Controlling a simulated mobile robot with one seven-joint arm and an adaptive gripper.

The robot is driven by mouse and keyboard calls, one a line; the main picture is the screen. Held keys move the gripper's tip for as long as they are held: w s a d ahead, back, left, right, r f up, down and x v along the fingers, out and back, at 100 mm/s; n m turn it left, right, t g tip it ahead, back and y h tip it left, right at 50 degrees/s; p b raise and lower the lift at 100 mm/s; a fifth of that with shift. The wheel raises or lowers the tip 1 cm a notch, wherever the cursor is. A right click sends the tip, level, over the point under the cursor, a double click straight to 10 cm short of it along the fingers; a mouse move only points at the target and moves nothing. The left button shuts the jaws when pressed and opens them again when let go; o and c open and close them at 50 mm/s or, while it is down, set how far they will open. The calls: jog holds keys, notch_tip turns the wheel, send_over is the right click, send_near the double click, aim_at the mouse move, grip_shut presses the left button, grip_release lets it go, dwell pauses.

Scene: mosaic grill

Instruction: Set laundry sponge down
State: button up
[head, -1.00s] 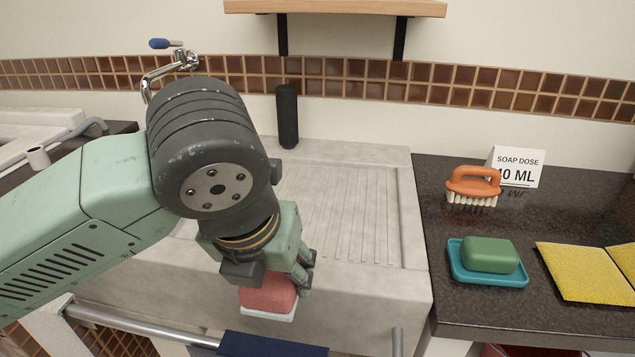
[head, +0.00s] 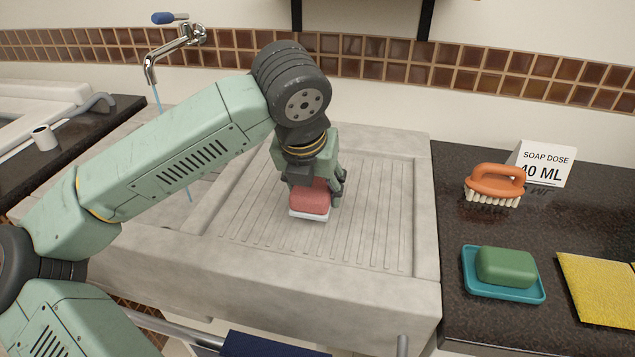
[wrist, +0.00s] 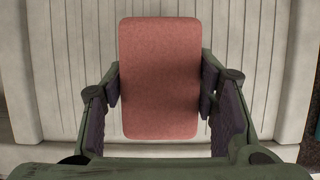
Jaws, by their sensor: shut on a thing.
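The laundry sponge (head: 311,199) is a red block with a white underside. My gripper (head: 318,188) is shut on it, over the ribbed drainboard (head: 250,225) of the pale stone sink. In the wrist view the sponge (wrist: 160,78) sits between the two fingers of my gripper (wrist: 160,92), with the ribs of the drainboard (wrist: 75,60) behind it. I cannot tell whether the white underside touches the ribs or is slightly above them.
An orange brush (head: 494,184), a soap dose card (head: 545,163), a green soap on a teal dish (head: 505,293) and a yellow cloth (head: 600,290) are on the dark counter at right. A tap (head: 180,45) runs water at left. The drainboard around the sponge is clear.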

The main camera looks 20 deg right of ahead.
aim_at(317, 193)
jog(key=shift+w+d, duration=0.65)
jog(key=shift+w, duration=0.35)
jog(key=shift+w+f+p, duration=0.1)
jog(key=shift+f+p, duration=0.15)
jog(key=shift+p, duration=0.1)
notch_tip(317, 193, down, 3)
jog(key=shift+p, duration=0.6)
jog(key=shift+f, duration=0.15)
jog(key=shift+f+b, duration=0.2)
jog(key=shift+b, duration=0.1)
jog(key=o, duration=1)
